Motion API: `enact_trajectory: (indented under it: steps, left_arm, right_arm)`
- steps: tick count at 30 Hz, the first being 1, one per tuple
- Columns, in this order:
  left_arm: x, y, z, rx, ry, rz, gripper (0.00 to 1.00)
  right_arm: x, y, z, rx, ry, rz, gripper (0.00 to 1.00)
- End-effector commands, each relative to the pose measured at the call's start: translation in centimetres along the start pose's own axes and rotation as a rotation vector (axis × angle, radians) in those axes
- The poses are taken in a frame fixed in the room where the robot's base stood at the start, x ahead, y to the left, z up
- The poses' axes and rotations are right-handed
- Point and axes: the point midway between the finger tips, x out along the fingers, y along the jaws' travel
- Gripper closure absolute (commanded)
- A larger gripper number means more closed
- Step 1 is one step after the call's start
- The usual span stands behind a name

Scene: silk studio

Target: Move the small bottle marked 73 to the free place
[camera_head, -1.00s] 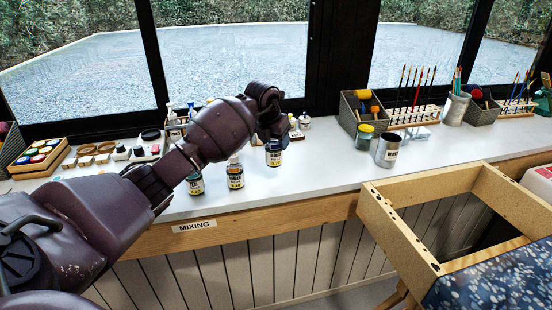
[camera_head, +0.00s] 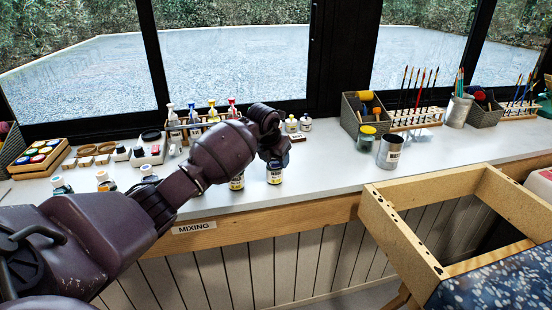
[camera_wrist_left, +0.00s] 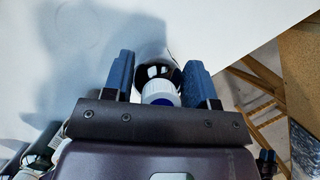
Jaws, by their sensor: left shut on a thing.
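My left gripper (camera_head: 274,155) is shut on a small dark bottle (camera_head: 275,176) with a pale label. The bottle is upright near the counter's front edge; whether it touches the counter is unclear. In the left wrist view, its white cap with a blue top (camera_wrist_left: 160,92) sits between the blue fingers of the left gripper (camera_wrist_left: 158,68). Its number is too small to read. Another small bottle (camera_head: 237,182) stands just left of it, partly behind my arm. More small bottles (camera_head: 105,182) stand further left along the front. My right gripper is not in view.
The white counter (camera_head: 330,170) is clear to the right of the held bottle. A metal can (camera_head: 390,152), a jar (camera_head: 366,140) and a grey box (camera_head: 350,118) stand further right. Pump bottles and small jars (camera_head: 305,124) are behind. A wooden frame (camera_head: 400,235) is front right.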

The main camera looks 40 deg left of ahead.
Motion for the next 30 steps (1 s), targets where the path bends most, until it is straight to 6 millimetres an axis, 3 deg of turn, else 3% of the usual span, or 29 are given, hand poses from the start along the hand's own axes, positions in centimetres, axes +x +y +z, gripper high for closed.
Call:
enact_trajectory:
  steps: [1, 6, 17, 30]
  left_arm:
    - [0.1, 0.0, -0.1, 0.0, 0.001, 0.001, 0.45]
    - [0.1, 0.0, -0.1, 0.0, 0.001, 0.0, 0.22]
    - [-0.6, 0.0, 0.1, 0.0, -0.001, 0.0, 0.22]
    - [-8.4, 0.1, 0.2, 0.002, -0.004, 0.003, 0.22]
  right_arm:
    - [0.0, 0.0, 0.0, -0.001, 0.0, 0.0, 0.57]
    - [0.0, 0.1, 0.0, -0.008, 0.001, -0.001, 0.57]
    - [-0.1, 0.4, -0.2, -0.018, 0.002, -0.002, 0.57]
    - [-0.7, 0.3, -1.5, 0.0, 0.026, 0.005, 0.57]
